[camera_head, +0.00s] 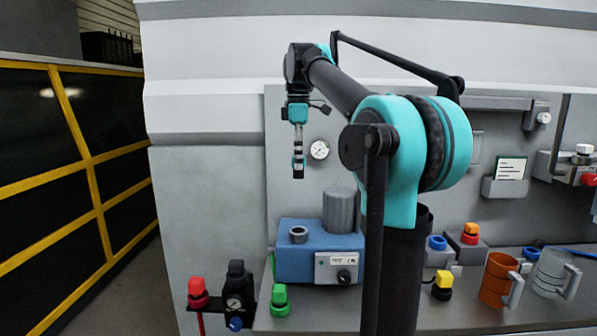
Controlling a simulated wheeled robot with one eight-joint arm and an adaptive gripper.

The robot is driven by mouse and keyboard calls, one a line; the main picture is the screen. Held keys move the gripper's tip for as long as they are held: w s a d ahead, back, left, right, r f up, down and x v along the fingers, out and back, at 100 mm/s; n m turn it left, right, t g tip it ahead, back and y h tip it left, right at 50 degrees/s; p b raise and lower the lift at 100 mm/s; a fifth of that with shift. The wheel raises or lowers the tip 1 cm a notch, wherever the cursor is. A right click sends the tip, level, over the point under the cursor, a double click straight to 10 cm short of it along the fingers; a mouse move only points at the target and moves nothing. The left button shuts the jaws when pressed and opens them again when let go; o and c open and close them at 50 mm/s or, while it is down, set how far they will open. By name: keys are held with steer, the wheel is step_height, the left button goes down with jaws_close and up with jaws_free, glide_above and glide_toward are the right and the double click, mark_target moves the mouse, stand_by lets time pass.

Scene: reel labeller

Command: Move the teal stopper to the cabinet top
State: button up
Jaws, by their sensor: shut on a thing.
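My gripper (298,172) hangs pointing down at the end of my arm, in front of the grey wall panel and above the blue unit. The piece is held clear of the surfaces below. The fingers cover part of it, and its exact shape is too small to tell. No surface here is clearly marked as the cabinet top.
A blue unit (290,262) on the counter carries a grey cylinder (341,210) and a ring (298,235). A round gauge (319,149) is right of my gripper. A green knob (279,301), an orange mug (496,281) and a clear mug (550,272) stand along the counter.

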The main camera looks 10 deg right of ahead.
steer(key=shift+r, duration=3.7)
